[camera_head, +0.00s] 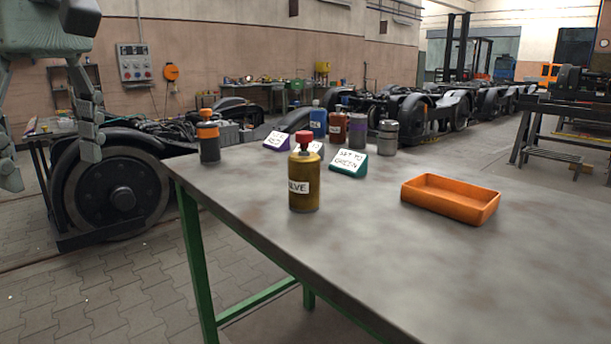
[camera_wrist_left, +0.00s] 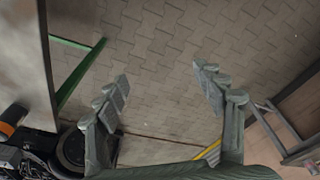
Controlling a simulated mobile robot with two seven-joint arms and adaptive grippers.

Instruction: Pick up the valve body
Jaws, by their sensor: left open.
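The valve body (camera_head: 304,188) is a brass-coloured cylinder with a red cap and a white label reading "ALVE" in part. It stands upright on the grey table (camera_head: 400,270), near its left edge. My left gripper (camera_head: 50,168) is open and empty, high at the far left of the head view, off the table and well apart from the valve body. In the left wrist view, its spread fingers (camera_wrist_left: 161,78) have only paved floor between them. The valve body cannot be made out there. My right gripper is not in view.
An orange tray (camera_head: 451,200) lies right of the valve body. Behind are a teal sign (camera_head: 348,163), a purple sign (camera_head: 277,141) and several canisters. A dark canister with an orange top (camera_head: 209,137) stands at the left corner. The table's front is clear.

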